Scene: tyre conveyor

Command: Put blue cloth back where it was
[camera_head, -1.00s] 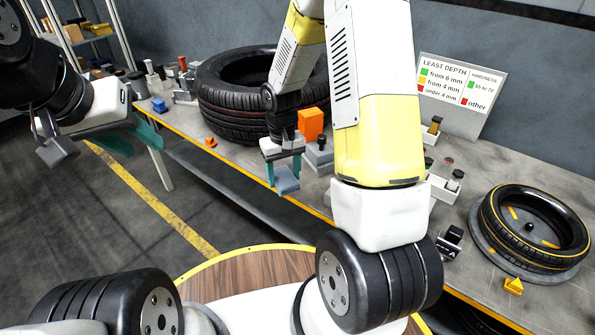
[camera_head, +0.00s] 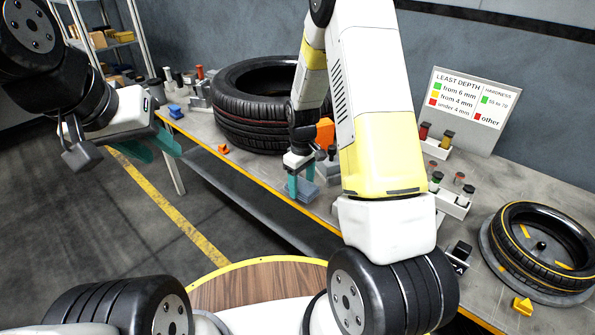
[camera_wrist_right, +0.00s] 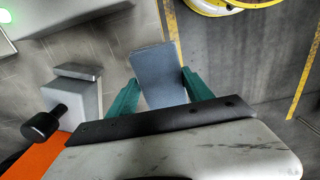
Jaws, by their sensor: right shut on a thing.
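The blue cloth (camera_head: 308,193) is a small grey-blue folded piece in the teal fingers of my right gripper (camera_head: 300,184). In the head view it overlaps the table's yellow front edge; I cannot tell whether it touches the table. The right wrist view shows the cloth (camera_wrist_right: 157,72) sticking out between the two fingers of my right gripper (camera_wrist_right: 160,95), which is shut on it. My left gripper (camera_head: 152,145) is empty, left of the table, with its teal fingers apart.
A large tyre (camera_head: 255,105) lies on the table behind my right gripper. An orange block (camera_head: 325,133) and a grey stand are close beside it. A small tyre (camera_head: 535,245) lies on a round plate at right. A sign (camera_head: 468,105) stands behind. A small blue object (camera_head: 175,110) lies far left.

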